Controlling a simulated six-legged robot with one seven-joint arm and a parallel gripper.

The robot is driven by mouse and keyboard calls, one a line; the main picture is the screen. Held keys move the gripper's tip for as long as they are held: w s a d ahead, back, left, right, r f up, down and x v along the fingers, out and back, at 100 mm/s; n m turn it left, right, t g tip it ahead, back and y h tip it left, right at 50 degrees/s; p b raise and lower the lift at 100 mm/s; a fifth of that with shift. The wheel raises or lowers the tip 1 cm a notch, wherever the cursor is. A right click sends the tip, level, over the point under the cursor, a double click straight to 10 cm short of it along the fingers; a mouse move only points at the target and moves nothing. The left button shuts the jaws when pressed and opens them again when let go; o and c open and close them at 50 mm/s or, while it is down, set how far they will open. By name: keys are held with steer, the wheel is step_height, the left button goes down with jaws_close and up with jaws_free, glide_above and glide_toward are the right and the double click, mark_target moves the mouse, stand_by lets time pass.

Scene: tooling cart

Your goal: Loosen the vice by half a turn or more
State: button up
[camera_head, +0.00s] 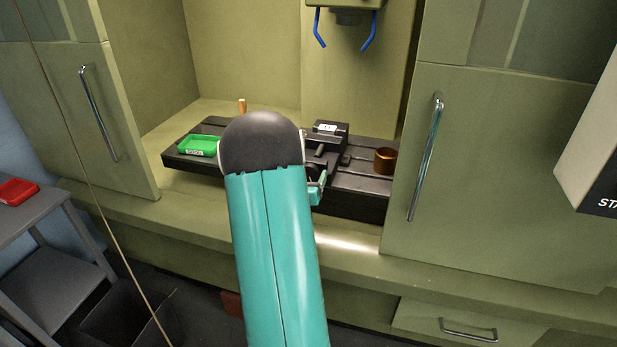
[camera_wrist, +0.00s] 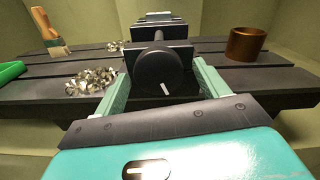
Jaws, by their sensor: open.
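The vice (camera_head: 328,137) stands on the dark slotted table inside the machine, partly hidden by my arm in the head view. In the wrist view, the vice (camera_wrist: 160,47) shows with its round black knob (camera_wrist: 163,78) facing me. A white mark on the knob's face points to lower right of its centre. My gripper (camera_wrist: 157,82) is open, with one teal finger on each side of the knob. I cannot tell whether the fingers touch it. In the head view, the gripper (camera_head: 317,184) shows only in part beside my arm.
A green tray (camera_head: 198,146) is at the table's left and a copper-coloured cup (camera_head: 385,160) at its right. Metal shavings (camera_wrist: 93,80) lie left of the knob. A brush (camera_wrist: 48,32) stands further back. Cabinet doors with handles (camera_head: 426,158) flank the opening. Blue nozzles (camera_head: 368,32) hang above.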

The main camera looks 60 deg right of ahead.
steer(key=shift+d, duration=0.15)
steer(key=c, duration=1)
steer(key=shift+o, duration=0.2)
steer(key=shift+n, duration=0.3)
